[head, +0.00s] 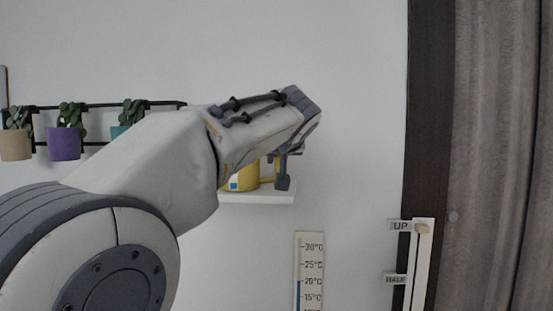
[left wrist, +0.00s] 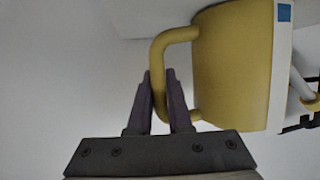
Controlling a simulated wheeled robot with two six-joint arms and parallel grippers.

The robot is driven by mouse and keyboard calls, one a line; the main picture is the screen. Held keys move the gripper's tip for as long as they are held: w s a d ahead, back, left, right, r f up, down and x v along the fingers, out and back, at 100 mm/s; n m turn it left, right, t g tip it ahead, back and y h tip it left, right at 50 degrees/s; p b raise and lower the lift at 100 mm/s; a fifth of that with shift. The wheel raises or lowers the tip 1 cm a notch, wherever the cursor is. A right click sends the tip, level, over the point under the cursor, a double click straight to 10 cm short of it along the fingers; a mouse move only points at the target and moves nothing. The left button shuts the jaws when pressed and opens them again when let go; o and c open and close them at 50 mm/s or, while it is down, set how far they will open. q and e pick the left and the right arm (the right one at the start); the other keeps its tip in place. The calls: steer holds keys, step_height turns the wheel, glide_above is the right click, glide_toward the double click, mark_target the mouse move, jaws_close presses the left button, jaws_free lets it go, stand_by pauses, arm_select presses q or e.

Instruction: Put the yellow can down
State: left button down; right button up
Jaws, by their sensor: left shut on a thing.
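The yellow can (head: 245,181) is partly hidden behind my left arm in the head view, just above the white shelf (head: 275,197). In the left wrist view the yellow can (left wrist: 230,75) fills the upper right, with a blue square on a pale band and its looped handle toward my fingers. My left gripper (head: 283,178) is shut on that handle; its dark fingers (left wrist: 159,80) sit on either side of the handle's lower part. I cannot tell whether the can's base touches the shelf. My right gripper is not in view.
A black rail with potted plants, including a purple pot (head: 64,144), hangs on the left wall. A thermometer board (head: 309,270) is below the shelf. A slider with an UP label (head: 400,225) stands at right beside a grey curtain (head: 505,150). Bare wall lies right of the gripper.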

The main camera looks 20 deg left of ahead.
arm_select(q)
steer(key=c, duration=0.8)
jaws_free()
steer(key=shift+c, duration=0.2)
